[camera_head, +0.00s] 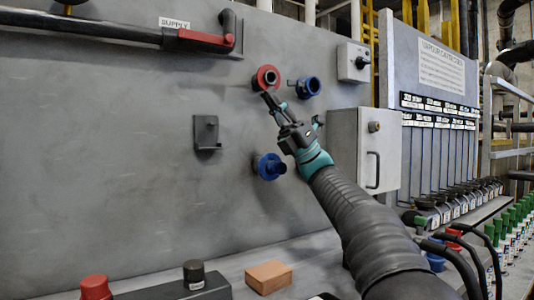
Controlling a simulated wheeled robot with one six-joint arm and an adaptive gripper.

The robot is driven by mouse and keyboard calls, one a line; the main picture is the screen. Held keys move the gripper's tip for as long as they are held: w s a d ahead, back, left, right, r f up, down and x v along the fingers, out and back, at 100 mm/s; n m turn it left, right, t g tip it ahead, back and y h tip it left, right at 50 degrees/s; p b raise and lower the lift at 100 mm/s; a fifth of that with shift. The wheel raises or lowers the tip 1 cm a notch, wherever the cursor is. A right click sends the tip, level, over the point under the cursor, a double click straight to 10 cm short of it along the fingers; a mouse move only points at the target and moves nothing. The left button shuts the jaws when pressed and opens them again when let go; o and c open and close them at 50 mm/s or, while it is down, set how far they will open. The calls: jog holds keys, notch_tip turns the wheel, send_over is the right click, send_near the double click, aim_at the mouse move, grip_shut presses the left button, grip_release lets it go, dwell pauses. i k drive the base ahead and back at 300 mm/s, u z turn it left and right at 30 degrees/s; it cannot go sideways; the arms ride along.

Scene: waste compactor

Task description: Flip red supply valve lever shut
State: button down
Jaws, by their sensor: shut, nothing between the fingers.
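The red supply valve lever (205,40) is at the upper left of the panel, below the "SUPPLY" label (174,22). It lies roughly in line with the dark pipe (90,27), near the pipe's right-hand bend. My gripper (269,99) is shut and empty, to the right of the lever and below it. It is clearly apart from the lever in the picture. Its tip overlaps the area just under a red round fitting (266,78); I cannot tell whether they touch.
Blue fittings (308,87) (269,167) stick out beside and below my gripper. A grey bracket (206,133), a switch box (353,62) and a grey cabinet (363,150) are on the panel. A brown block (269,277) lies on the ledge. The panel's left middle is clear.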

aim_at(227, 41)
jog(key=k, duration=1)
